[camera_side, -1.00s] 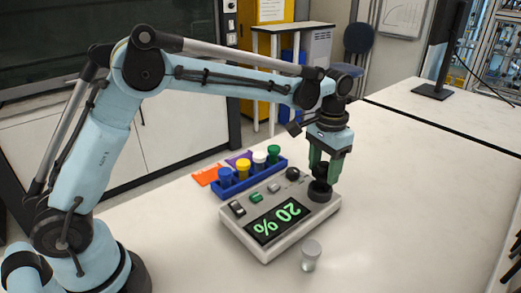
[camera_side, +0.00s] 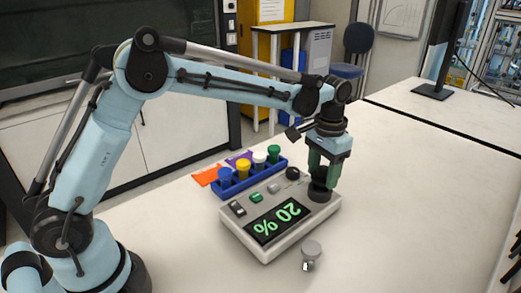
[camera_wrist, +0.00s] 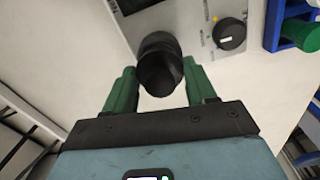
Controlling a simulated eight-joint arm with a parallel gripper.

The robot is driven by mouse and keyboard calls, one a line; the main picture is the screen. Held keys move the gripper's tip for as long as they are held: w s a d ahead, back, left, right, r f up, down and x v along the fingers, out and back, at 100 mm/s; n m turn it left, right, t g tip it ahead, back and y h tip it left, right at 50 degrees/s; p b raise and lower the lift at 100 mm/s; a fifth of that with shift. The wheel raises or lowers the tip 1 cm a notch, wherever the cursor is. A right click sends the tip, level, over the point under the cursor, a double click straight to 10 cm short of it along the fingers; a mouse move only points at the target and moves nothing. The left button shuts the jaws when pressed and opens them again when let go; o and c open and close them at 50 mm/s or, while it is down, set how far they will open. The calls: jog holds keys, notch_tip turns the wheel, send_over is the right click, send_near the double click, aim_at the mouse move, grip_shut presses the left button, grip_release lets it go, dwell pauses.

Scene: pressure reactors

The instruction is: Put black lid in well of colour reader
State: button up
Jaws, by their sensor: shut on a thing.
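The colour reader (camera_side: 283,225) is a grey box on the table, with a lit display reading 20 %. Its dark round well is at the right end, mostly hidden by the lid and fingers. My gripper (camera_side: 321,178) is over that end, its green fingers pointing down. It is shut on the black lid (camera_side: 320,190), which also shows between the fingers in the wrist view (camera_wrist: 160,72). The lid is at the well; I cannot tell whether it is seated or just above. A small grey-topped clear vial (camera_side: 311,249) stands in front of the reader.
A blue rack (camera_side: 252,178) with blue, yellow, white and green capped vials is behind the reader. Orange (camera_side: 206,175) and purple cards lie behind it. A black knob (camera_side: 292,173) is on the reader's back edge. The table to the right is clear.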

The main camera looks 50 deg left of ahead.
jog(key=shift+f, duration=0.15)
jog(key=shift+f, duration=0.7)
jog(key=o, duration=1.4)
jog(key=shift+r, duration=0.1)
jog(key=shift+r, duration=3.4)
